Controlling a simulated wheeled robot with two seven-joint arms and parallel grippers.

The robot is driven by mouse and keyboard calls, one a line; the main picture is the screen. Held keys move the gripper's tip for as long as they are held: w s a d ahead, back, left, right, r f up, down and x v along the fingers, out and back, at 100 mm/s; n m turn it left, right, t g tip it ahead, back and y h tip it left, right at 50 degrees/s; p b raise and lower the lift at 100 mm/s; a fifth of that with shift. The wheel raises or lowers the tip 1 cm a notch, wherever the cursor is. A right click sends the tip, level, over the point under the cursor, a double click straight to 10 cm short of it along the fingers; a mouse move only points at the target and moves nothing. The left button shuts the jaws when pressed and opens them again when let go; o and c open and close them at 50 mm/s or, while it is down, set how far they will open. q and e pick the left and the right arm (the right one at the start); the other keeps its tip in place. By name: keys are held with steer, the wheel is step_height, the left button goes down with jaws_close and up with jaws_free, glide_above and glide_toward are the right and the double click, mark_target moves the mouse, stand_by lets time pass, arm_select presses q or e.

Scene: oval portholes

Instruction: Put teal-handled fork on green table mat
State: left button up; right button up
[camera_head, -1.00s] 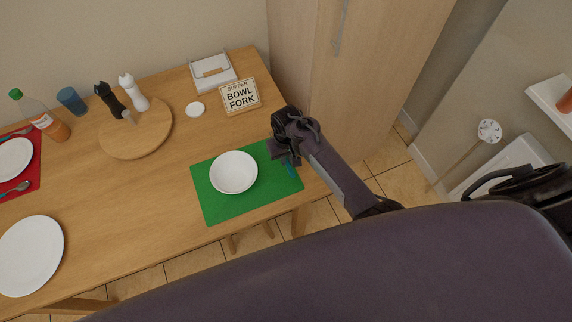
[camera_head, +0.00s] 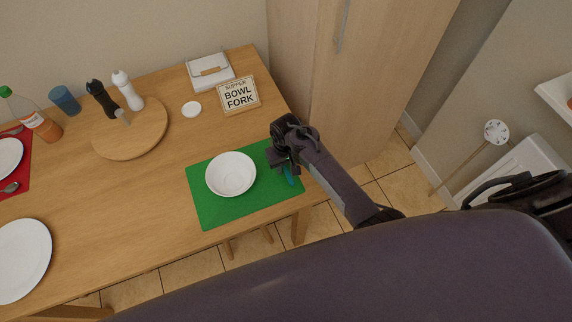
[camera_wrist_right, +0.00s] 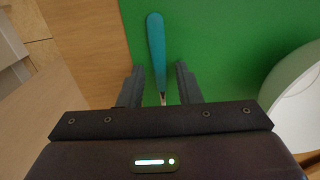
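The teal-handled fork (camera_wrist_right: 156,50) lies at the edge of the green table mat (camera_wrist_right: 215,50), its handle over the green close to the bare wood. In the head view its teal handle (camera_head: 289,177) shows at the mat's (camera_head: 220,215) right side, beside my right gripper (camera_head: 283,165). In the right wrist view the right gripper (camera_wrist_right: 160,85) has its two fingers apart, one on each side of the fork, with gaps between. The fork's far end is hidden by the gripper body. My left gripper is not in view.
A white bowl (camera_head: 231,174) stands on the mat, left of the right gripper. A sign reading "SUPPER BOWL FORK" (camera_head: 238,96) stands behind it. A round board (camera_head: 130,139) with shakers and a white plate (camera_head: 22,262) are further left. A tall cabinet (camera_head: 375,80) stands beyond the table's right end.

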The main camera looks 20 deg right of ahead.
mark_target(286, 169)
steer(key=shift+r+p, duration=0.5)
steer(key=shift+r, duration=0.1)
step_height(286, 169, up, 7)
steer(key=p, duration=0.7)
steer(key=shift+f, duration=0.2)
steer(key=shift+r+p, duration=0.35)
steer(key=shift+r, duration=1.9)
